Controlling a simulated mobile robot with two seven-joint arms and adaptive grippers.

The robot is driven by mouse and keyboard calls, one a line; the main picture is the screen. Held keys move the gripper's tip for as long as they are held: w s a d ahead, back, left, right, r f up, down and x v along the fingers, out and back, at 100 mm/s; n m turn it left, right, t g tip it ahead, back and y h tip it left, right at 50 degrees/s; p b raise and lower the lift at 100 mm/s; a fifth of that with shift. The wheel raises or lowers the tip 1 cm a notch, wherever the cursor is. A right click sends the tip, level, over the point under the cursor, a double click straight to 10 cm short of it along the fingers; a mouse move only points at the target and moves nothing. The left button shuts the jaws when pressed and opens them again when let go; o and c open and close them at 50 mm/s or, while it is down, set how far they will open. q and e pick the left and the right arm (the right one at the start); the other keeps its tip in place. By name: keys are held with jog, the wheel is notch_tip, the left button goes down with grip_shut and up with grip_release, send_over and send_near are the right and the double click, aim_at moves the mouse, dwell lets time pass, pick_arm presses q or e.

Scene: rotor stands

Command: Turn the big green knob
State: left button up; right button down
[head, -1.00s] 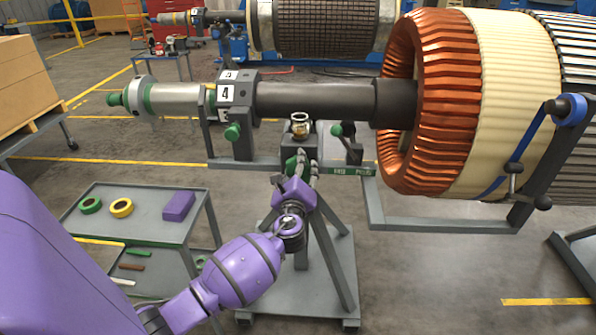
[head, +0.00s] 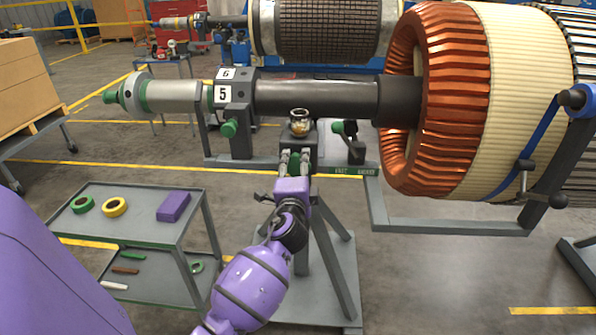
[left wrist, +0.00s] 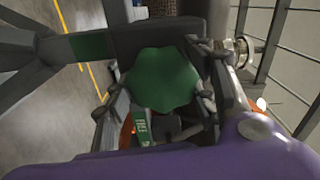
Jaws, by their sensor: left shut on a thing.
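The big green knob (left wrist: 163,80) has a lobed rim and fills the middle of the left wrist view. My left gripper (left wrist: 160,98) has one finger on each side of it and is shut on it. A block with number faces (head: 222,94) on the shaft's collar shows 5 in front and 6 on top. My right gripper is not in view.
Smaller green knobs sit below the number block (head: 229,129) and right of the post (head: 337,127). A brass-coloured fitting (head: 299,123) tops the post. The copper winding (head: 450,105) stands at right. A grey cart (head: 135,226) with tape rolls and a purple box stands at left.

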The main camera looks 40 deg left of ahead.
pick_arm(q)
jog(key=n, duration=0.3)
jog(key=n+b, duration=0.1)
jog(key=n, duration=0.2)
jog(key=shift+d+f+n, duration=0.1)
jog(key=shift+f+n, duration=0.1)
jog(key=shift+n, duration=0.1)
jog(key=n, duration=0.2)
jog(key=shift+n, duration=0.3)
jog(key=n, duration=0.2)
jog(key=shift+d+r+n, duration=0.1)
jog(key=shift+n, duration=0.3)
jog(key=n+p, duration=0.1)
jog(key=n, duration=0.1)
jog(key=n+p, duration=0.1)
jog(key=n, duration=0.2)
jog(key=shift+w+r, duration=0.1)
jog(key=shift+r, duration=0.1)
jog(key=n+p, duration=0.1)
jog(key=n, duration=0.2)
jog(key=shift+r+n, duration=0.1)
jog(key=shift+n, duration=0.2)
jog(key=shift+n+p, duration=0.75)
jog(key=shift+n, duration=0.25)
jog(key=shift+n, duration=0.3)
